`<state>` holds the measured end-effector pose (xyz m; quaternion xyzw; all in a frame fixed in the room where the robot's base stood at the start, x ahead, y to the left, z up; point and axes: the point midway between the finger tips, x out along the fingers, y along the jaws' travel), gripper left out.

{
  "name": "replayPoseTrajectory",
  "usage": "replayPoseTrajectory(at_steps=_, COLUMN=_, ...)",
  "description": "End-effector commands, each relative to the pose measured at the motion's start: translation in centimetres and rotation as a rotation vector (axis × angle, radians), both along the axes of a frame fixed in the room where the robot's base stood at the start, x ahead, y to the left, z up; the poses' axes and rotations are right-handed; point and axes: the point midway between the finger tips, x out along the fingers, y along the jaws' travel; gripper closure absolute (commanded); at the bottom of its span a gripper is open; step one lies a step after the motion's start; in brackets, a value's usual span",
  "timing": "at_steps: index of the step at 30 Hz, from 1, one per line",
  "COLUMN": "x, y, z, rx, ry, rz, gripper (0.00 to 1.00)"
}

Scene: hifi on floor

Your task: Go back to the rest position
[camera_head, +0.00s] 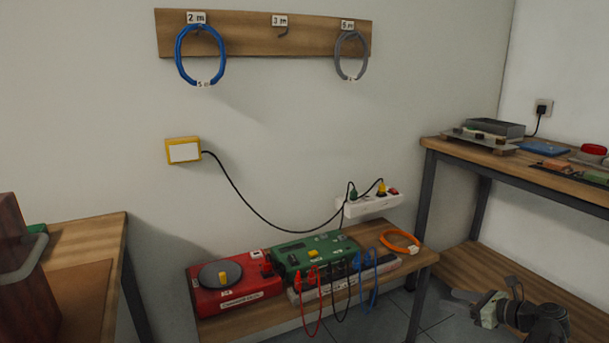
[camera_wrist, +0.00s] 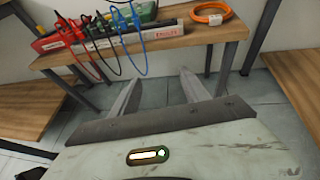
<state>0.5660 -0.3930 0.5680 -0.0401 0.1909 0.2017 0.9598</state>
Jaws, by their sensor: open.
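My gripper (camera_head: 460,299) shows at the lower right of the head view, in front of the low wooden bench and beside the right table's leg. In the wrist view my gripper (camera_wrist: 161,86) has its two fingers apart, with only grey floor tiles between them. It holds nothing. My arm is partly cut off by the bottom edge of the head view.
The low bench (camera_head: 418,261) bears a red device (camera_head: 240,300), a green device (camera_head: 318,255), hanging leads and an orange cable ring (camera_head: 400,241). A workbench with a lower shelf (camera_head: 482,262) stands right; another table (camera_head: 88,245) stands left. Blue (camera_head: 178,60) and grey rings hang above.

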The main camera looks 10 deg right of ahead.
Motion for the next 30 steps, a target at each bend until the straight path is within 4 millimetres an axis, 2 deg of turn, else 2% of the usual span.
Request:
replayPoseTrajectory(at_steps=5, x=4.4, y=7.3, z=0.8, rx=-0.009, ry=0.012, rz=0.132, gripper=0.46)
replayPoseTrajectory(at_steps=8, x=7.0, y=13.4, z=0.7, rx=-0.034, ry=0.043, rz=0.241, gripper=0.46)
replayPoseTrajectory(at_steps=11, x=9.1, y=21.6, z=0.0, rx=-0.109, ry=0.086, rz=0.399, gripper=0.46)
replayPoseTrajectory(at_steps=12, x=9.5, y=25.2, z=-0.5, rx=-0.163, ry=0.100, rz=0.478, gripper=0.46)
replayPoseTrajectory(at_steps=15, x=9.3, y=33.4, z=-2.0, rx=-0.343, ry=0.114, rz=0.702, gripper=0.46)
replayPoseTrajectory(at_steps=18, x=8.1, y=39.3, z=-3.6, rx=-0.538, ry=0.099, rz=0.921, gripper=0.46)
replayPoseTrajectory(at_steps=21, x=6.5, y=43.2, z=-4.9, rx=-0.726, ry=0.064, rz=1.127, gripper=0.46)
replayPoseTrajectory(at_steps=25, x=4.1, y=46.2, z=-6.5, rx=-1.001, ry=-0.008, rz=1.434, gripper=0.46)
replayPoseTrajectory(at_steps=28, x=2.6, y=45.8, z=-7.5, rx=-1.197, ry=-0.064, rz=1.662, gripper=0.46)
replayPoseTrajectory(at_steps=30, x=2.0, y=44.1, z=-8.1, rx=-1.308, ry=-0.092, rz=1.798, gripper=0.46)
